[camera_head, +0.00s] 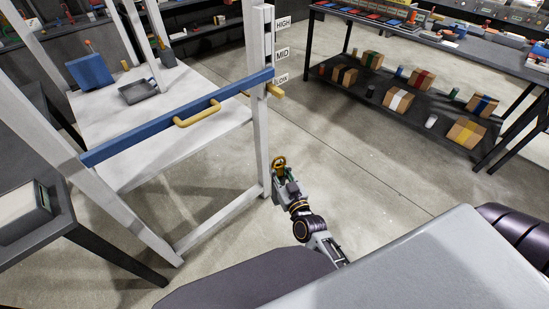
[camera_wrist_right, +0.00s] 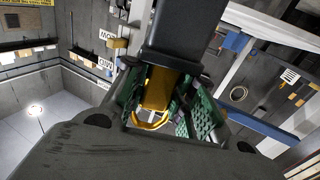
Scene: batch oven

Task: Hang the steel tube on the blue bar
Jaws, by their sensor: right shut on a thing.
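The blue bar (camera_head: 180,117) runs across the white frame at the height of the LOW label, with a tan handle (camera_head: 198,114) on it. It probably also shows in the right wrist view (camera_wrist_right: 258,124). My right gripper (camera_head: 280,168) is beside the frame's right post, below the bar and apart from it. It is shut on a yellow piece with a loop (camera_wrist_right: 156,92), seen between its green finger pads in the right wrist view. My left gripper is not in view.
The white frame's right post (camera_head: 261,130) stands close to my right gripper. A white table (camera_head: 175,85) with a blue box (camera_head: 90,71) and a grey tray (camera_head: 138,91) is behind the bar. Shelves with cartons (camera_head: 398,99) stand at the right. Floor between is clear.

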